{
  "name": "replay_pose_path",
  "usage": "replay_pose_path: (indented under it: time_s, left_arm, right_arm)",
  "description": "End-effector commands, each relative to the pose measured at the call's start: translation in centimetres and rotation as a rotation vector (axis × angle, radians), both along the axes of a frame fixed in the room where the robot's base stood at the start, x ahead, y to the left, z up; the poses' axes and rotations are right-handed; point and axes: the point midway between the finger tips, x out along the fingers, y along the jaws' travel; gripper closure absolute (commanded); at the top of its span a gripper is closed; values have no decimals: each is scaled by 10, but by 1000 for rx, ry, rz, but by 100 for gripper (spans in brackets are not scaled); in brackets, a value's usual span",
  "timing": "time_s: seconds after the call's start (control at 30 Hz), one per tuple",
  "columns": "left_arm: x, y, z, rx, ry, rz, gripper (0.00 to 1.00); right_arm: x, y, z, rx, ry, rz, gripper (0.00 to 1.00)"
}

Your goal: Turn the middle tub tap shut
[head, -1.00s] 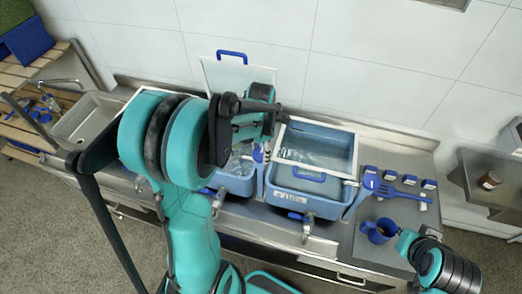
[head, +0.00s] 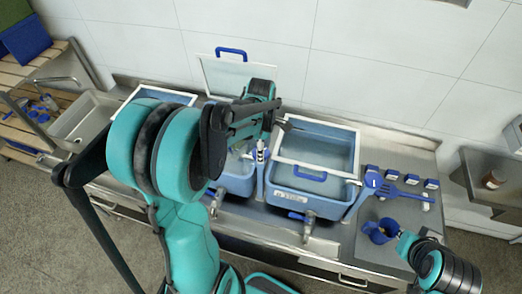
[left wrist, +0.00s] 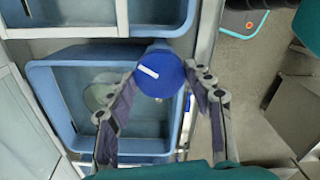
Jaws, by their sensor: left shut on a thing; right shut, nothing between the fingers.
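In the left wrist view a round blue knob (left wrist: 160,72) with a white bar on top sits between the fingers of my left gripper (left wrist: 163,88), which is shut on it. The knob is over the right part of the middle tub (left wrist: 135,140), by the wall shared with its neighbour. In the head view a white and blue upright piece (head: 262,151) stands between the middle tub (head: 236,182) and the right tub (head: 285,198), below my left wrist. My left fingers are hard to make out there. My right gripper (head: 408,246) is shut and empty at the lower right; its fingers are unclear.
A blue cup (head: 378,232) stands near my right gripper. A blue slotted tool (head: 400,191) and small blue blocks lie on the bench behind it. A framed lid (head: 225,78) stands at the wall. A steel sink (head: 85,120) is at the left.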

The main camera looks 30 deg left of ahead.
Motion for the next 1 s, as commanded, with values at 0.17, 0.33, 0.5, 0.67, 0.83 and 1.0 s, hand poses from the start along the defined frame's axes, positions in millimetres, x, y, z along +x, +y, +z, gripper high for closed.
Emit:
replay_pose_path:
  time_s: [0.17, 0.33, 0.5, 0.67, 0.83, 1.0]
  left_arm:
    - [-1, 0, -2, 0, 1, -167, 77]
    - [-1, 0, -1, 0, 1, -329, 77]
    - [-1, 0, -1, 1, 1, -490, 77]
    - [-1, 0, -1, 1, 1, -642, 77]
    - [0, 0, -1, 1, 1, -803, 77]
    - [0, 0, -1, 1, 1, -964, 77]
  right_arm:
    - [0, 0, -7, 0, 0, 0, 100]
    - [0, 0, -12, 0, 0, 0, 100]
    - [0, 0, -16, 0, 0, 0, 100]
    - [0, 0, -19, 0, 0, 0, 100]
    - [0, 0, -22, 0, 0, 0, 100]
    - [0, 0, -25, 0, 0, 0, 100]
